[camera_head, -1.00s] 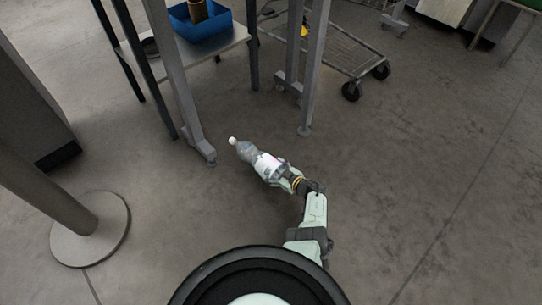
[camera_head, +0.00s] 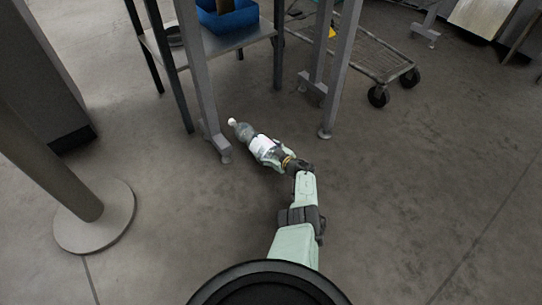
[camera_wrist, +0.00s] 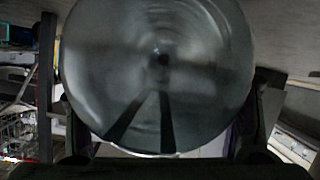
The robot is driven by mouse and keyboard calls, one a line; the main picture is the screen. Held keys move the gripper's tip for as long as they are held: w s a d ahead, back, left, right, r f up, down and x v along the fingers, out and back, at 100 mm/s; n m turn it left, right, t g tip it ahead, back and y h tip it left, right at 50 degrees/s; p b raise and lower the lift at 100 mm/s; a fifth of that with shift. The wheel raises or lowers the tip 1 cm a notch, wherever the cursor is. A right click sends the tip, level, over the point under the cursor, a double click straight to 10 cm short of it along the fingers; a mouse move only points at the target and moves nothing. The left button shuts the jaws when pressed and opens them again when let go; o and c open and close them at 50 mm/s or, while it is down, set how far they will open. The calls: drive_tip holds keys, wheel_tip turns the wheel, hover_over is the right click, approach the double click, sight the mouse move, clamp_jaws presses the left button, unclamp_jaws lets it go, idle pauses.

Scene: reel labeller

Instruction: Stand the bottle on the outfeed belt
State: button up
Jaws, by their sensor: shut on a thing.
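My gripper (camera_head: 281,160) is shut on the bottle (camera_head: 245,132), a clear bottle with a white label and a white cap. In the head view the bottle is tilted, its cap pointing to the upper left, away from my arm. In the wrist view the round base of the bottle (camera_wrist: 160,60) fills the middle of the picture, with the dark fingers at its sides. The bottle is held above the floor, near a grey metal leg. I cannot make out the outfeed belt in these frames.
Grey metal legs (camera_head: 199,80) stand just beyond the bottle. Behind them are a low shelf with a blue bin (camera_head: 228,16) and a wire cart (camera_head: 365,55). A post on a round base (camera_head: 95,217) stands at the left. The floor at the right is clear.

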drive_tip(key=shift+w+f+b, duration=0.15)
drive_tip(key=shift+f+b, duration=1.25)
drive_tip(key=shift+f, duration=0.1)
drive_tip(key=o, duration=1.5)
drive_tip(key=shift+s+f, duration=0.2)
drive_tip(key=shift+f, duration=0.05)
drive_tip(key=o, duration=0.5)
drive_tip(key=shift+c, duration=0.2)
drive_tip(key=shift+r, duration=0.1)
drive_tip(key=p+v, duration=1)
drive_tip(key=v, duration=0.2)
